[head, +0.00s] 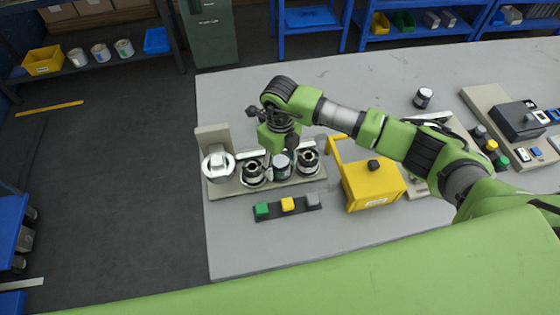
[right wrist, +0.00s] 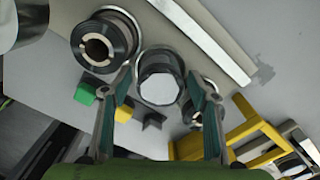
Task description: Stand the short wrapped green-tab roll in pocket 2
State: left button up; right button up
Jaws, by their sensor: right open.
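A short dark roll with a pale top (head: 282,163) stands upright on the beige fixture board (head: 232,189), between two dark ring-shaped pieces with open centres, one at left (head: 253,174) and one at right (head: 308,161). I cannot make out a green tab on it, nor any pocket numbers. My right gripper (right wrist: 162,112) is open, its fingers on either side of this roll (right wrist: 160,82) in the right wrist view, with gaps showing. In the head view my right wrist hangs just above and behind it. A similar dark roll (head: 423,97) stands farther back right. My left gripper is out of view.
A large white roll (head: 218,165) sits at the fixture's left end. A strip with green (head: 262,210), yellow and grey blocks lies in front. A yellow box (head: 374,186) with a raised arm stands close at right. The table's front left is clear.

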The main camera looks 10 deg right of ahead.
notch_tip(320, 180, up, 12)
jog(key=b, duration=0.2)
jog(key=shift+f, duration=0.15)
